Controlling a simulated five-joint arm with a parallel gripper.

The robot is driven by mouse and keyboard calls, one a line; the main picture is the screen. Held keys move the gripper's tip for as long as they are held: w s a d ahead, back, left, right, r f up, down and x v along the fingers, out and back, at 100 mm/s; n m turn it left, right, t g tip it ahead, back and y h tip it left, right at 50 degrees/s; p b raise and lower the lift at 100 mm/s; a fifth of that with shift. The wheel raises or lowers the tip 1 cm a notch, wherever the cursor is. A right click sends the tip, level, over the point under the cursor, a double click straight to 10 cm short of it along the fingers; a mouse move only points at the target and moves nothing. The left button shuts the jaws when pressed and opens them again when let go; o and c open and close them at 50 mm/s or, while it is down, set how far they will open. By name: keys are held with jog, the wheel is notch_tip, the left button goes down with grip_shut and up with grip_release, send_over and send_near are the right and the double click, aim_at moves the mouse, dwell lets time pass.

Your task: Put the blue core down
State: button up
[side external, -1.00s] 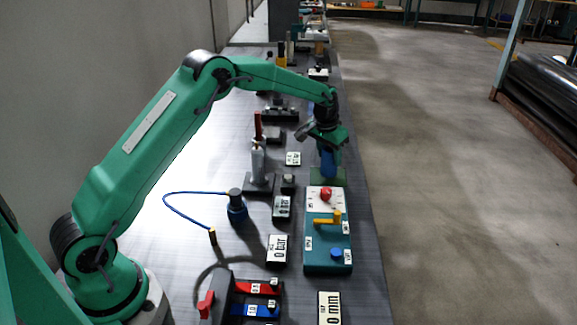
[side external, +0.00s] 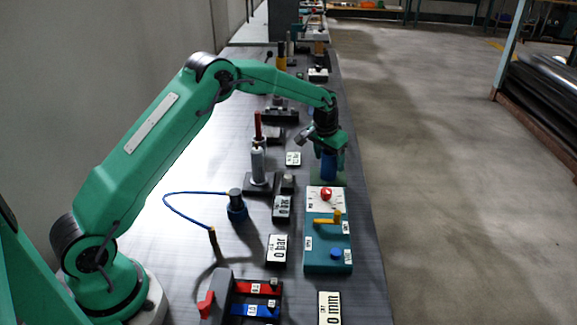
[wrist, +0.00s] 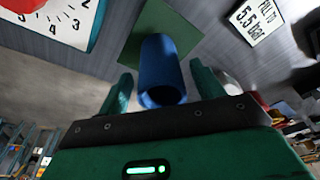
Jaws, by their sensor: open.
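The blue core (side external: 328,167) stands upright on the green pad (side external: 341,181) behind the teal control box in the side view. In the wrist view the blue core (wrist: 160,65) is a blue cylinder between my two green fingers, with the green pad (wrist: 150,22) beneath its far end. My gripper (side external: 328,150) is over the core's top, pointing down. In the wrist view my gripper (wrist: 162,88) is open, with a gap visible on each side of the core.
The teal control box (side external: 328,245) with a red knob and yellow lever stands just in front of the pad. A grey cylinder on a stand (side external: 258,165) and small labelled blocks are to the left. The bench's right edge is close.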

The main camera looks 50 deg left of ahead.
jog(key=shift+r, duration=0.15)
jog(key=v, duration=1.2)
dwell(0.4)
